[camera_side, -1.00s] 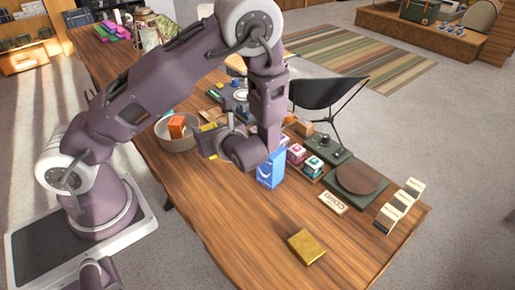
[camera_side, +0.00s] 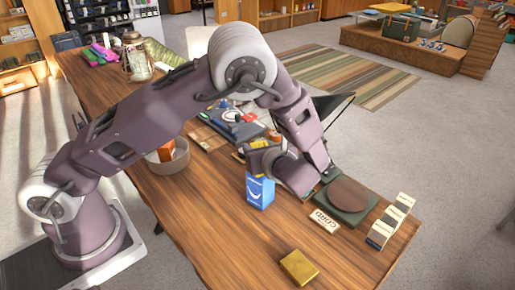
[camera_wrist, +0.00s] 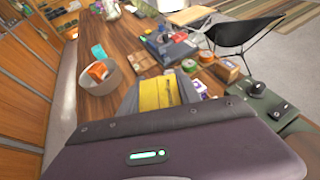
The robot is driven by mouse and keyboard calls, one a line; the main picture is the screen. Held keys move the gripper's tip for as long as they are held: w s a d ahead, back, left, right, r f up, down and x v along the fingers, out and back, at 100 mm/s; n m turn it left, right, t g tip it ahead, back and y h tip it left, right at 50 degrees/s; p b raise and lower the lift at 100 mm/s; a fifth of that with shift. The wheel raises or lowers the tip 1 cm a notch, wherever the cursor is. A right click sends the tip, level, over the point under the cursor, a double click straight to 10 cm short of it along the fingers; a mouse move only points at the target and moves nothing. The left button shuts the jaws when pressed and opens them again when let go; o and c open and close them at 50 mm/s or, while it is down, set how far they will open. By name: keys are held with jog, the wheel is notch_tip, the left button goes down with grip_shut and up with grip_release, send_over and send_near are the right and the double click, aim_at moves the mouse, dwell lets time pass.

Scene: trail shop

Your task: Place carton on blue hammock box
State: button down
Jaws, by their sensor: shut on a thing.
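My gripper (camera_side: 258,157) is shut on a yellow carton (camera_wrist: 158,93), which sits between the grey fingers in the wrist view. In the side view only a small yellow part of the carton (camera_side: 258,144) shows; the fingers hide the rest. The blue hammock box (camera_side: 260,192) stands upright on the wooden table, with a white logo on its front. The held carton is above or close to the top of the blue box; I cannot tell whether they touch. The blue box cannot be made out in the wrist view.
A gold box (camera_side: 298,267) lies near the front table edge. A bowl (camera_side: 168,160) holding an orange box stands left. A card sign (camera_side: 324,220), a green board with a brown disc (camera_side: 347,195) and several small upright boxes (camera_side: 390,221) are right.

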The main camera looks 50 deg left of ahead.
jog(key=c, duration=0.8)
grip_release()
jog(key=shift+f, duration=0.15)
jog(key=shift+c, duration=0.2)
jog(key=v, duration=1.2)
jog(key=s+a+r+n+g+h, duration=0.4)
jog(key=s+a+r+n+h, duration=0.35)
jog(key=s+r+n, duration=0.35)
jog(key=s+d+r+n+t+h, duration=0.2)
jog(key=s+r+n+t+h, duration=0.1)
jog(key=s+n, duration=0.8)
jog(key=shift+s+d+n+t+h, duration=0.25)
jog(key=shift+t+h, duration=0.35)
jog(key=shift+h, duration=0.45)
